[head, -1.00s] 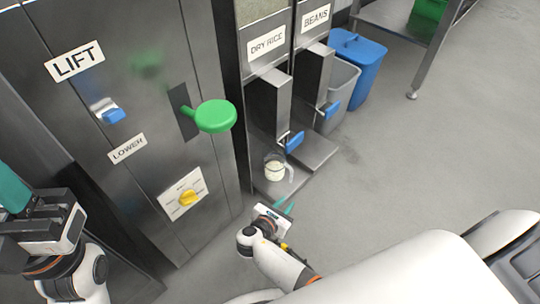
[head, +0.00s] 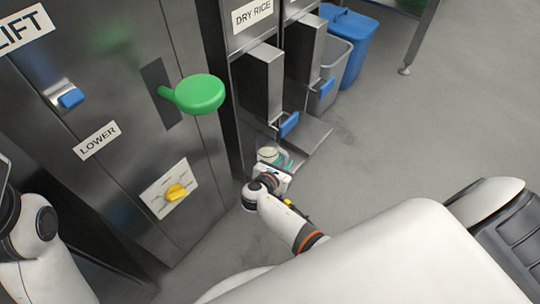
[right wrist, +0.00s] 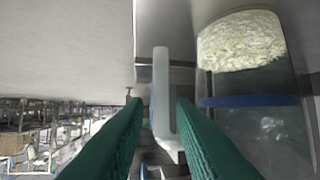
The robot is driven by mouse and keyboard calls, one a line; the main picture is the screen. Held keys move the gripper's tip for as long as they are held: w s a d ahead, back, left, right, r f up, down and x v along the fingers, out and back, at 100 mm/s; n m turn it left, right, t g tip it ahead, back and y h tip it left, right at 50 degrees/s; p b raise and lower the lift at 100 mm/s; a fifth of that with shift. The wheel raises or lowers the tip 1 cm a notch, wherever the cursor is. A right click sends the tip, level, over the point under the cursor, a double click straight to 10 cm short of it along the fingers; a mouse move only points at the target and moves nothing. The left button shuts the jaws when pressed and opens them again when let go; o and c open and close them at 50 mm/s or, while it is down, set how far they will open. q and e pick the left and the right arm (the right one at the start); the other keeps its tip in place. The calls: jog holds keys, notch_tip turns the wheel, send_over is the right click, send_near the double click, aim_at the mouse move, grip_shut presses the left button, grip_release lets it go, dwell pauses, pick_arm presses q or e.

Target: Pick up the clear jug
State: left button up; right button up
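The clear jug (head: 268,154), with pale rice in it, stands on the shelf under the dry rice dispenser. In the head view my right gripper (head: 281,163) is at the jug's near side and hides part of it. In the right wrist view the jug (right wrist: 262,125) fills the right side, and its pale upright handle (right wrist: 161,92) lies between the two green fingers (right wrist: 158,108). The fingers are apart, with a gap visible beside the handle. My left arm shows at the left edge; its gripper is out of view.
Blue dispenser levers (head: 288,124) hang just above and beyond the jug. A steel cabinet with a green knob (head: 200,94) and yellow dial (head: 176,193) stands to the left. Grey (head: 331,62) and blue (head: 352,42) bins stand behind. The floor to the right is clear.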

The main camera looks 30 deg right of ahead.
aim_at(286, 160)
jog(key=b+x, duration=0.1)
jog(key=x, duration=0.2)
jog(key=shift+d, duration=0.1)
grip_shut()
